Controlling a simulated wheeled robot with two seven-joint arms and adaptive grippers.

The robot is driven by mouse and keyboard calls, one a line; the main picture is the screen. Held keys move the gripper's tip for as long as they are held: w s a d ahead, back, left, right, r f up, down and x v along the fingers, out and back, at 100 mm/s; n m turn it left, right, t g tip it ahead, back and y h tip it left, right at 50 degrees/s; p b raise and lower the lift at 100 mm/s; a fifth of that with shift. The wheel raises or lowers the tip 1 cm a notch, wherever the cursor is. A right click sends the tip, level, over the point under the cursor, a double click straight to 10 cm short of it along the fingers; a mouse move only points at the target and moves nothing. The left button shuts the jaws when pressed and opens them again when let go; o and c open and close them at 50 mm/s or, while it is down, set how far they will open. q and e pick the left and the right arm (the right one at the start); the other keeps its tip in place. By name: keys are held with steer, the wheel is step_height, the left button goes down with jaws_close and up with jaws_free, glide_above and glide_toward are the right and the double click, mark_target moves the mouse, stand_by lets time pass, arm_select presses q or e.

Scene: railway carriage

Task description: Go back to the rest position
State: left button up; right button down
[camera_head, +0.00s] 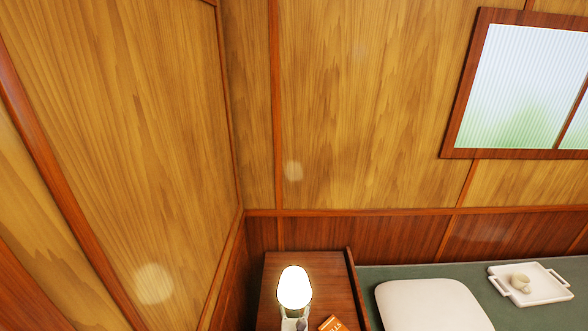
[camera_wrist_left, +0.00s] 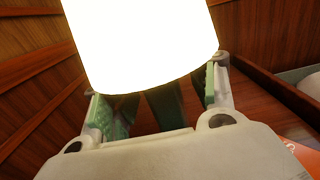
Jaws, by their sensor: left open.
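A lit lamp with a glowing white shade (camera_head: 294,288) stands on a wooden side table (camera_head: 272,279) at the bottom of the head view. In the left wrist view the lamp's shade (camera_wrist_left: 143,38) fills the top middle. My left gripper (camera_wrist_left: 158,100) is open, its green-padded fingers apart on either side below the shade. A dark green part, seemingly the lamp's stem, shows between the fingers; I cannot tell if they touch it. A small pale and dark piece below the lamp in the head view is cut off and unclear. My right gripper is not in view.
An orange booklet (camera_head: 333,324) lies right of the lamp. A raised wooden edge (camera_head: 356,287) separates the table from a green berth (camera_head: 455,272) with a white cushion (camera_head: 432,305) and a white tray (camera_head: 545,287) holding a cup (camera_head: 520,282). Wooden walls stand close left and behind.

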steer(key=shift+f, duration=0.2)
arm_select(q)
steer(key=shift+w+f, duration=0.35)
steer(key=shift+f, duration=0.25)
steer(key=shift+w+f, duration=0.3)
steer(key=shift+f, duration=0.25)
steer(key=shift+s+a, duration=0.1)
steer(key=shift+a, duration=0.05)
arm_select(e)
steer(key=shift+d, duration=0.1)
